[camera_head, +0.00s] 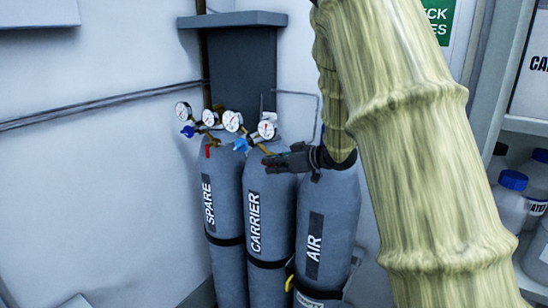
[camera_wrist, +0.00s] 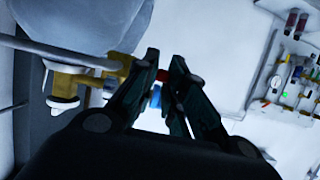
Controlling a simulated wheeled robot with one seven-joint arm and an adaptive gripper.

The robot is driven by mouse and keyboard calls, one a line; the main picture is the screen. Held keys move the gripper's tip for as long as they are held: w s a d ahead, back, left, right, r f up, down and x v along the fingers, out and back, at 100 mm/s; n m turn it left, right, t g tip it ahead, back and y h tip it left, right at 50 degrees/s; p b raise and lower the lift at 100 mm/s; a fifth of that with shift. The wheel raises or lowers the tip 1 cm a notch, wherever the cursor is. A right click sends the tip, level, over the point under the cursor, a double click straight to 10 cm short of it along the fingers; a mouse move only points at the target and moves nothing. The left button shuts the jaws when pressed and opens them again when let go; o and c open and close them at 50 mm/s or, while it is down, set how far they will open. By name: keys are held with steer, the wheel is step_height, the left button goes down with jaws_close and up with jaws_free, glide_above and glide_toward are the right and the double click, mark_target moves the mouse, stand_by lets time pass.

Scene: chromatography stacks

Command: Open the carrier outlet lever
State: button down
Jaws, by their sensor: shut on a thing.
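The carrier cylinder (camera_head: 257,225) is the middle of three grey gas cylinders, with a label reading CARRIER. Dial gauges and brass fittings sit at its top. My gripper (camera_head: 272,160) reaches in from the right at the height of its top. In the wrist view, my gripper (camera_wrist: 165,62) is closed on a small red lever (camera_wrist: 163,75) at the end of a brass fitting (camera_wrist: 118,68). A blue knob (camera_wrist: 155,97) shows just below the lever, between the fingers. In the head view the gripper hides this lever, so its angle cannot be told.
The spare cylinder (camera_head: 212,225) stands left, with a red lever (camera_head: 208,150) and a blue knob (camera_head: 187,131). The air cylinder (camera_head: 328,225) stands right, under my gripper. A grey bracket (camera_head: 240,60) is behind. Shelves with blue-capped bottles (camera_head: 511,190) are at the right.

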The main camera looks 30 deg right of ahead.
steer(key=shift+r+g+p, duration=0.2)
steer(key=shift+g+p, duration=0.2)
steer(key=shift+p, duration=0.7)
steer(key=c, duration=1.8)
jaws_free()
steer(key=shift+o, duration=0.2)
steer(key=shift+d, duration=0.1)
steer(key=v, duration=1.2)
steer(key=shift+a, duration=0.2)
